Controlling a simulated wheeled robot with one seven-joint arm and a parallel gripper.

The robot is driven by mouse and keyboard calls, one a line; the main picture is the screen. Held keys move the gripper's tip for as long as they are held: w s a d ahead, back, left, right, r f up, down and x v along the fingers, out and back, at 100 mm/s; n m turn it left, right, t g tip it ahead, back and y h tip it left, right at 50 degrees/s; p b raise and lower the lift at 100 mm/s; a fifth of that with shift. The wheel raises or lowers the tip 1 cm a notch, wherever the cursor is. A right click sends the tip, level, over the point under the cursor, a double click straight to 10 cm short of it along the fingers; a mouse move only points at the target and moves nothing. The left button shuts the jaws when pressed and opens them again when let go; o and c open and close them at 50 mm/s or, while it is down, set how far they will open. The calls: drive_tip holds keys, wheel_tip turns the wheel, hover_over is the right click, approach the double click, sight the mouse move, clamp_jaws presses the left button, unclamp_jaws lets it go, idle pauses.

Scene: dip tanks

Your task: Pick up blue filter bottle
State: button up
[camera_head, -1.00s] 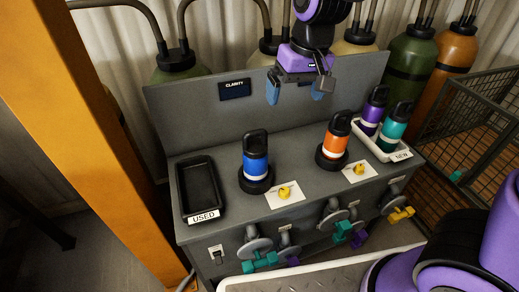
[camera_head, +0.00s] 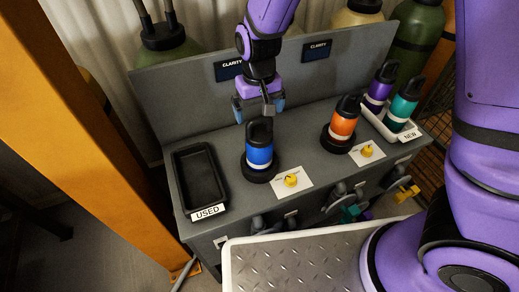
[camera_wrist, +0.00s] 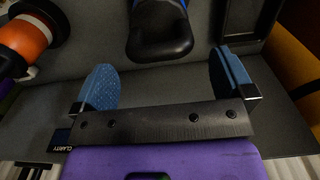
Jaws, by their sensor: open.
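The blue filter bottle (camera_head: 259,149) has a black looped cap and a white band. It stands upright in a round black holder (camera_head: 258,174) on the grey bench. My gripper (camera_head: 258,108) is open and empty, above and just behind the bottle's cap. In the wrist view, my gripper's blue finger pads (camera_wrist: 165,85) are spread wide. The bottle's black cap (camera_wrist: 160,35) is between and beyond them, apart from both pads. A little of the blue body shows at the top edge there.
An orange bottle (camera_head: 342,124) stands in its holder to the right. A white NEW tray (camera_head: 375,121) holds purple and teal bottles. The black USED tray (camera_head: 199,178) is empty at left. Yellow valves (camera_head: 291,180) sit in front; a back panel (camera_head: 190,104) rises behind.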

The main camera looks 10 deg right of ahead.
sight(259, 146)
drive_tip(key=shift+s+f, duration=0.15)
drive_tip(key=shift+f, duration=2.6)
drive_tip(key=c, duration=1.5)
drive_tip(key=shift+c, duration=0.2)
drive_tip(key=shift+r, duration=0.15)
